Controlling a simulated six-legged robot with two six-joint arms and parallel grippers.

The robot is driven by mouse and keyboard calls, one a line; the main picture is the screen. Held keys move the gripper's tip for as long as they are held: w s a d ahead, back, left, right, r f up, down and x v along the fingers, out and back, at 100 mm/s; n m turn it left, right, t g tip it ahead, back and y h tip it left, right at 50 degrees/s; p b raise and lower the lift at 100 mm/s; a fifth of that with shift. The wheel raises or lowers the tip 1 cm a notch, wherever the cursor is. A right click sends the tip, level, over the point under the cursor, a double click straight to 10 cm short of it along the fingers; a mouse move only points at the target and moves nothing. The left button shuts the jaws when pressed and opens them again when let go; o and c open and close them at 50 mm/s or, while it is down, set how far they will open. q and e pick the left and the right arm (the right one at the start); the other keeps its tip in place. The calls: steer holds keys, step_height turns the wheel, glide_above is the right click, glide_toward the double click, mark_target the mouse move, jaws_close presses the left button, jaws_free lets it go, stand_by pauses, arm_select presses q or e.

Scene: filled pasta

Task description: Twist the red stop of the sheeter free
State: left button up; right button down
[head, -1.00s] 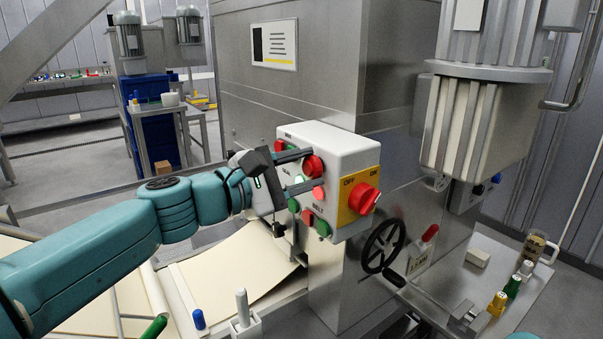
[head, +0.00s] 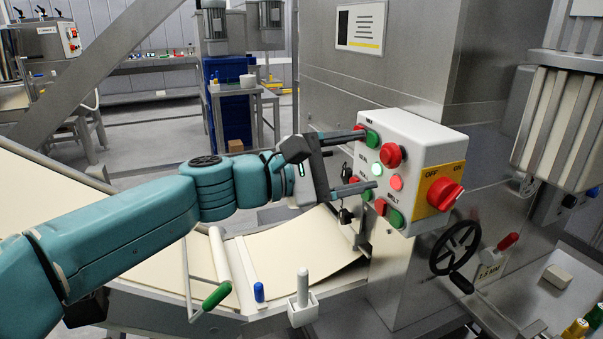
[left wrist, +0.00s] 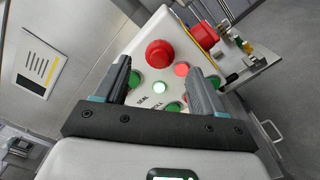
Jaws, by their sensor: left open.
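The red stop (head: 391,155) is a round mushroom button on the front of the white control box (head: 440,145). My left gripper (head: 367,159) is open and empty, its fingers pointing at the box, one higher and one lower. The stop lies just right of the fingertips in the head view. In the left wrist view the stop (left wrist: 159,53) shows whole, ahead of and between the fingers (left wrist: 163,85), with nothing closed on it. My right gripper is not in view.
Around the stop sit a lit red lamp (head: 396,183), a lit pale-green lamp (head: 377,169) and green and red buttons. A red rotary switch (head: 444,194) on a yellow plate is on the box's side. A black handwheel (head: 455,248) is below. A dough sheet (head: 290,250) lies under my arm.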

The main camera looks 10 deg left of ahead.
arm_select(q)
steer(key=v, duration=1.1)
steer(key=shift+b, duration=0.3)
